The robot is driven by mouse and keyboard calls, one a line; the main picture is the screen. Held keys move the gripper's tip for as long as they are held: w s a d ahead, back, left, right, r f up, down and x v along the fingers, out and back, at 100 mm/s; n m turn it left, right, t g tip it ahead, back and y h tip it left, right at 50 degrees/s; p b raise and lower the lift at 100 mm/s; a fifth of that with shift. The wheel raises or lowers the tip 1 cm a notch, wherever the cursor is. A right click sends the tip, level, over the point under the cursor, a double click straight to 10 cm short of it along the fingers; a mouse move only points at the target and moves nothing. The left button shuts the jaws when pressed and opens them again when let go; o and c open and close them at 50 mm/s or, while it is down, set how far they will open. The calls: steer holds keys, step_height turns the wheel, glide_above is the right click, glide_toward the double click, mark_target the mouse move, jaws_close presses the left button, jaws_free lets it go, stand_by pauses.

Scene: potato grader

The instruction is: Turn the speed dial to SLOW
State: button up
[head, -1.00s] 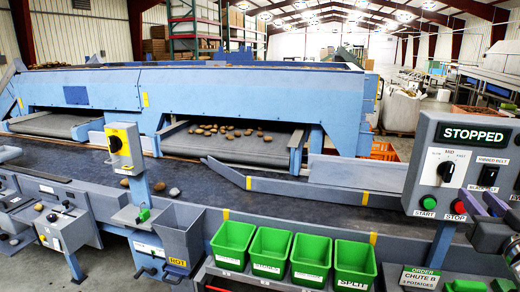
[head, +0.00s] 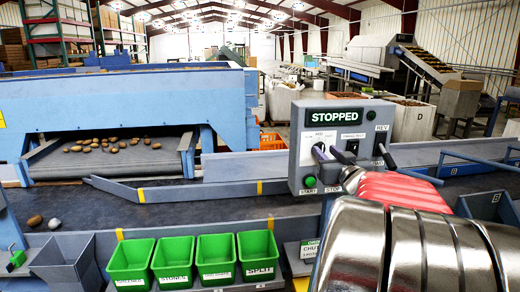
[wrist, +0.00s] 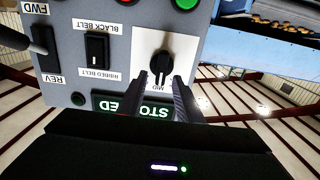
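The speed dial (wrist: 161,65) is a black knob on a white plate on the grey control panel (wrist: 215,45). It shows upside down in the wrist view, with its pointer at about the MID label. My gripper (wrist: 165,82) is open, its two dark fingers on either side of the knob; I cannot tell whether they touch it. In the head view my gripper (head: 331,154) is at the panel's dial plate (head: 318,136), and the fingers largely hide the knob. The display (head: 336,118) above reads STOPPED.
The black belt switch (wrist: 96,48) sits beside the dial, with the FWD/REV lever (wrist: 38,42) beyond. A green START button (head: 310,182) is below the dial. My arm hides the STOP button. Several green bins (head: 196,262) stand at the front. Potatoes (head: 108,145) lie on the conveyor.

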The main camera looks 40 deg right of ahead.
steer(key=shift+w+d, duration=0.3)
steer(key=shift+w, duration=0.25)
steer(key=shift+c, duration=0.4)
jaws_close()
steer(key=shift+d, duration=0.25)
steer(key=shift+a, duration=0.15)
